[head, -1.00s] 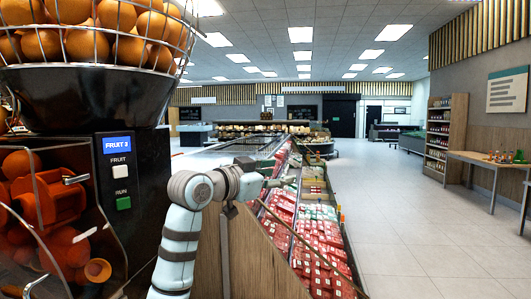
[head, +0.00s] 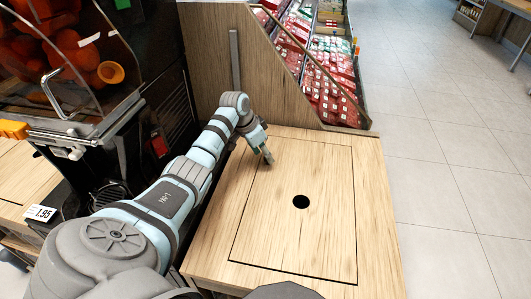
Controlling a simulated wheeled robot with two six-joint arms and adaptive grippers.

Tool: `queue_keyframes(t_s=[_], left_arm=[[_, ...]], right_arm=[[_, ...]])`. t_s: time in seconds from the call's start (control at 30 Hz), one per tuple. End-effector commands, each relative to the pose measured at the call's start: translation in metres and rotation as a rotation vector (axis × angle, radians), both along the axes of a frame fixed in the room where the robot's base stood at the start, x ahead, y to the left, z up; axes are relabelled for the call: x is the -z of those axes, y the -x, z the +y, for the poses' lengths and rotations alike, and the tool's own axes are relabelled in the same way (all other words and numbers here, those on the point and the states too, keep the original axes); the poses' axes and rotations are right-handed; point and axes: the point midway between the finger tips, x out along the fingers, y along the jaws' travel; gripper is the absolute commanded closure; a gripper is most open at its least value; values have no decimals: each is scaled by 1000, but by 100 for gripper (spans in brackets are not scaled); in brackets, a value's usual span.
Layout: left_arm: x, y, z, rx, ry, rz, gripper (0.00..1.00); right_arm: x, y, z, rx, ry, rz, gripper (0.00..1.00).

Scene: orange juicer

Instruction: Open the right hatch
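The right hatch (head: 295,235) is a flat light-wood lid with a thin dark seam around it and a round dark finger hole (head: 301,202) near its middle. It lies closed, level with the wooden counter top (head: 375,225). My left gripper (head: 267,157) is over the hatch's far left part, beyond and left of the hole. It looks empty and points down, but its fingers are too small to show whether they are apart. Whether it touches the wood is unclear. My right gripper is not in view.
The black juicer (head: 150,125), with oranges behind a clear cover, stands left of the counter. A wooden side panel (head: 215,75) rises behind the hatch, with red-packed goods (head: 330,85) beyond. A price tag (head: 41,213) is at left. Open tiled floor (head: 455,170) lies right.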

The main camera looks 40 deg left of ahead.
Motion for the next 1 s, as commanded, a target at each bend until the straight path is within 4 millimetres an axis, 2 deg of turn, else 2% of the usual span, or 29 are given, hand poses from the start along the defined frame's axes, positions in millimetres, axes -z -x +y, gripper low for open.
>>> queue_keyframes(t_s=[0.03,0.13,0.4,0.47,0.7,1.0], left_arm=[[10,-3,-1,-2,1,-1,55],[18,-7,-2,0,0,-2,55],[19,-8,-2,-1,-1,-1,55],[19,-8,-2,-1,-1,-1,62],[19,-8,-2,-1,-1,-2,100],[16,-8,-2,0,-5,-1,100]], right_arm=[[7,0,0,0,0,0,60],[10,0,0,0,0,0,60],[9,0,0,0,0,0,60],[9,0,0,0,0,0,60],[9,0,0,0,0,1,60],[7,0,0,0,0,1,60]])
